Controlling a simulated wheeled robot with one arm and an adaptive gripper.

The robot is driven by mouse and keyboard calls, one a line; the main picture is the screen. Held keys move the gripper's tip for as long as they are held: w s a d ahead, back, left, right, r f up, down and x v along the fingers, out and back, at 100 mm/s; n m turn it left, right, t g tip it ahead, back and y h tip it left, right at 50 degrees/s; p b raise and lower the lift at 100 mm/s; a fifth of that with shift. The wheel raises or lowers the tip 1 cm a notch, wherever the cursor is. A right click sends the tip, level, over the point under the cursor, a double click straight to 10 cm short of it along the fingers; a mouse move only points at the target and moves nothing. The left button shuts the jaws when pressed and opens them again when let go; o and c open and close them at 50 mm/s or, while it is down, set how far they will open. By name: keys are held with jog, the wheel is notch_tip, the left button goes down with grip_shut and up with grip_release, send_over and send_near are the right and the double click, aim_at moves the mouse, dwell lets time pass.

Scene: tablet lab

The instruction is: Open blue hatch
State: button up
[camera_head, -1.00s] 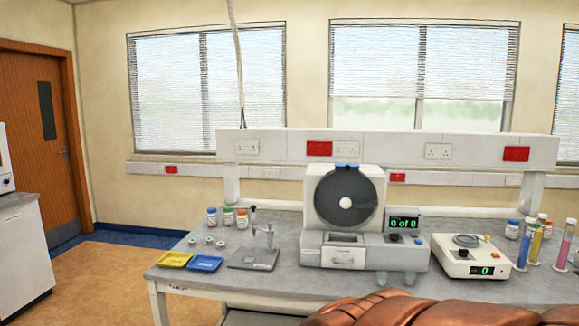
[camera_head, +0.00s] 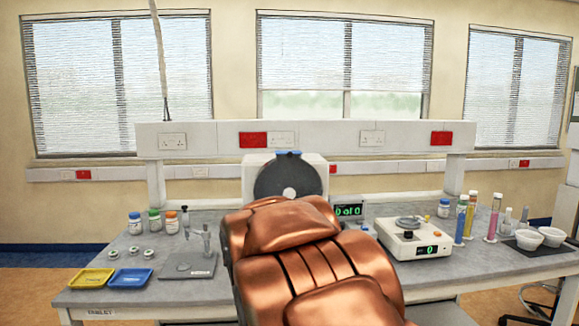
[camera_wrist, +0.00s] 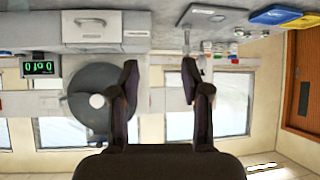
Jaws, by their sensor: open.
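A white machine with a dark round disc (camera_head: 288,178) stands on the bench in the head view. A small blue piece (camera_head: 288,153), which looks like the blue hatch, sits on its top edge and appears closed. My copper-coloured arm hides the machine's lower part. The wrist view is upside down and shows the disc (camera_wrist: 102,102) and a drawer front (camera_wrist: 92,25). I cannot make out the blue hatch clearly there. My gripper (camera_wrist: 160,80) is open and empty, with its fingers apart and away from the machine. The head view does not show it.
A yellow tray (camera_head: 91,278), a blue tray (camera_head: 131,278), small bottles and a stand are on the left of the bench. A white device with a display (camera_head: 413,238), coloured cylinders and white bowls are on the right. A white socket rail (camera_head: 215,140) runs behind the machine.

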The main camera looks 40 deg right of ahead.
jog(key=w+d+r+m+t+h+b, duration=0.1)
jog(key=w+d+r, duration=0.15)
jog(key=d, duration=0.25)
jog(key=w+d+r+t+h+b, duration=0.1)
jog(key=w+d+r+t+h, duration=0.1)
jog(key=d+r, duration=0.15)
jog(key=w+d+r+m+t+h, duration=0.1)
jog(key=w+d+r, duration=0.15)
jog(key=d, duration=0.35)
jog(key=t+h+b, duration=0.3)
jog(key=t+h, duration=0.1)
jog(key=t, duration=0.1)
send_near(290, 155)
jog(key=w, duration=0.1)
jog(key=shift+d+p+x, duration=0.25)
jog(key=shift+p+x, duration=0.7)
jog(key=shift+x, duration=3.25)
jog(key=shift+s+r, duration=0.1)
jog(key=shift+s, duration=0.05)
jog(key=shift+c, duration=0.4)
grip_shut()
